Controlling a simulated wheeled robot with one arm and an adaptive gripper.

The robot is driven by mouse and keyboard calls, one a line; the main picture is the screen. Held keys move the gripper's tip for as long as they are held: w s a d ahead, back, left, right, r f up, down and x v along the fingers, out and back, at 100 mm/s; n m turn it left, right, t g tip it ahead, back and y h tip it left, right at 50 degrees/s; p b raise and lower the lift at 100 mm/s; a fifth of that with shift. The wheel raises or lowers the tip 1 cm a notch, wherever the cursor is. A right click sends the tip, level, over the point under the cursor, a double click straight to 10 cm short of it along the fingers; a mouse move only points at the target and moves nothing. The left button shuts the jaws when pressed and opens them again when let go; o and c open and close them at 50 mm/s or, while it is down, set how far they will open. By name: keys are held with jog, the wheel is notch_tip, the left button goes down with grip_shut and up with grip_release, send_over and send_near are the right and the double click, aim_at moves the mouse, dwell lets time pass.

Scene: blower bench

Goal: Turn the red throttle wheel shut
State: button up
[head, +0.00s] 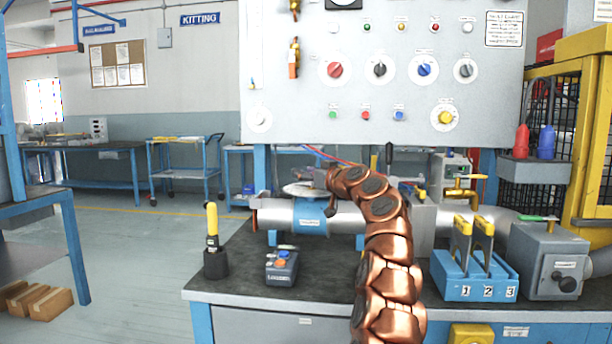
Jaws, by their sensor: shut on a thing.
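My gripper (318,184) is at the end of my copper arm, over a pipe with a labelled blue band (311,217). It is shut at a pale round disc (297,189), a wheel seen nearly edge-on above that band. The disc looks pale grey here, not red, and I cannot tell how far it is turned. My wrist hides its right side, and the fingertips' contact is too small to see clearly. No other red wheel shows.
A grey panel (385,110) with knobs and lamps stands behind the bench. A yellow-handled tool (211,228) in a black holder and a small button box (282,266) stand at the bench's left. A blue numbered block (474,275) and a grey box (548,262) stand at right.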

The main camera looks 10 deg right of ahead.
jog(key=shift+f+m+t+h+b, duration=0.15)
jog(key=shift+m+t+h+b, duration=0.15)
jog(key=shift+m+h+b, duration=0.15)
jog(key=shift+d+m+t+h, duration=0.3)
jog(key=shift+m+h, duration=0.15)
jog(key=shift+h, duration=0.7)
jog(key=shift+m+h, duration=0.4)
jog(key=shift+m, duration=0.1)
jog(key=shift+w+d+r+m+t+h+p, duration=0.15)
jog(key=shift+m+t+h+p, duration=0.55)
jog(key=shift+p, duration=0.95)
jog(key=shift+h+p, duration=0.7)
jog(key=shift+p, duration=0.3)
jog(key=m+h+p, duration=0.1)
jog(key=h+p, duration=0.1)
jog(key=p, duration=0.3)
jog(key=shift+d, duration=0.4)
jog(key=m+p, duration=0.1)
jog(key=p, duration=0.3)
jog(key=shift+a+g+h, duration=0.1)
jog(key=shift+g+h, duration=0.2)
jog(key=shift+h, duration=0.1)
jog(key=m+h+p, duration=0.1)
jog(key=h+p, duration=0.1)
jog(key=p, duration=0.4)
jog(key=m+h+p, duration=0.1)
jog(key=p, duration=0.5)
jog(key=shift+d+r+m+h+p, duration=0.1)
jog(key=shift+d+m+h+p, duration=0.1)
jog(key=shift+m+h+p, duration=0.15)
